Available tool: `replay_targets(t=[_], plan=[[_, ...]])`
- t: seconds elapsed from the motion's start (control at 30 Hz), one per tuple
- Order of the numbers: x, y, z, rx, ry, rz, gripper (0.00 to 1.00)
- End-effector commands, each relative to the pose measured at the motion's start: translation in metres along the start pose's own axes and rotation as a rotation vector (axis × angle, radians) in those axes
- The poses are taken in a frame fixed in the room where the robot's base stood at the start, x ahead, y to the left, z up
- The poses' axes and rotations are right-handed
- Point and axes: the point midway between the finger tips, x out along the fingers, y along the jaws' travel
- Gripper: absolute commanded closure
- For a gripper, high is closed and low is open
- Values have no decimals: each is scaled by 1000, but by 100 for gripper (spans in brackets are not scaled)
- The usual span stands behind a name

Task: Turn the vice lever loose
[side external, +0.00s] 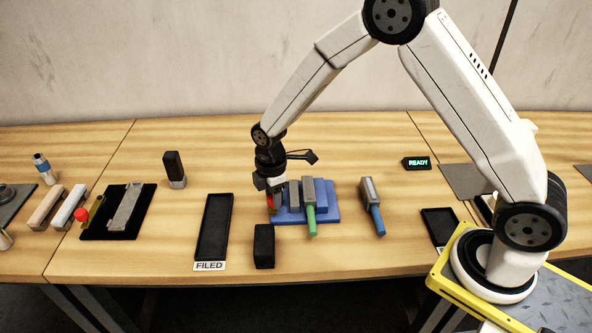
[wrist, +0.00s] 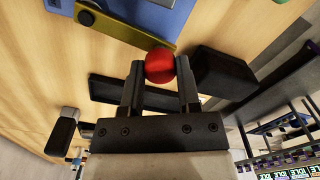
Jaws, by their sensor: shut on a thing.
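The blue vice (side external: 330,216) stands on the bench in the middle of the side view, and a blue part of it (wrist: 168,16) shows at the top of the wrist view. Its brass lever (wrist: 120,28) ends in a red ball knob (wrist: 160,66). My gripper (wrist: 160,75) is shut on the red knob, one finger on each side. In the side view my gripper (side external: 271,192) points down at the vice's left side and hides most of the lever. A grey piece with a green handle (side external: 311,220) sits at the vice, handle toward the front.
A black block (side external: 264,246) stands close in front of my gripper. The black FILED tray (side external: 213,228) lies to the left. A blue-handled tool (side external: 375,218) lies to the right. Farther left, a black plate (side external: 140,217) has another red knob (side external: 81,215) beside it.

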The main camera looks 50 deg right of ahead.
Motion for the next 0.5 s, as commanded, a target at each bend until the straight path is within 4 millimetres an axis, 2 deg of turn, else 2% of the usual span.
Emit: replay_targets(t=[0.23,0.5], plan=[[-1,-5,8,-126,2,1,100],[-1,-6,10,-173,2,2,100]])
